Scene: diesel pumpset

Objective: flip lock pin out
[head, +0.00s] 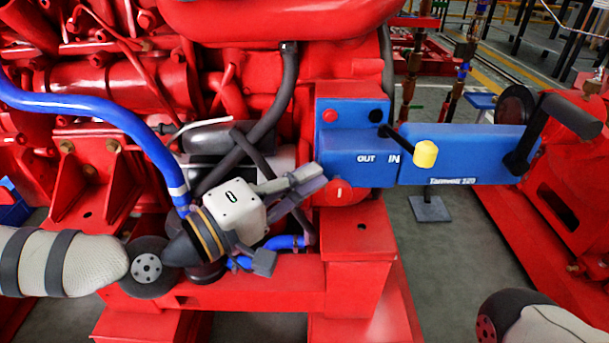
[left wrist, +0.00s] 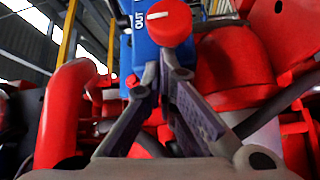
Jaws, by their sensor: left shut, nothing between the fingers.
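A blue box (head: 352,140) with OUT and IN labels is mounted on the red engine. It carries a black-rod lever with a yellow knob (head: 425,154), which sits on the IN side. A red round knob with a pale mark (head: 341,191) is low on the box. What looks like this knob (left wrist: 170,22) shows large in the left wrist view, beside the OUT label. My left gripper (head: 316,178) is shut and empty, its tips just left of the box. The fingertips (left wrist: 166,58) point at the red knob; contact cannot be told. I cannot identify a separate lock pin. My right gripper is not in view.
A blue guard (head: 465,152) extends right from the box to a black handle (head: 553,115). A blue hose (head: 110,112) and black hoses (head: 287,95) crowd around my left gripper. A red frame (head: 260,293) lies below. Open floor shows right of the pedestal.

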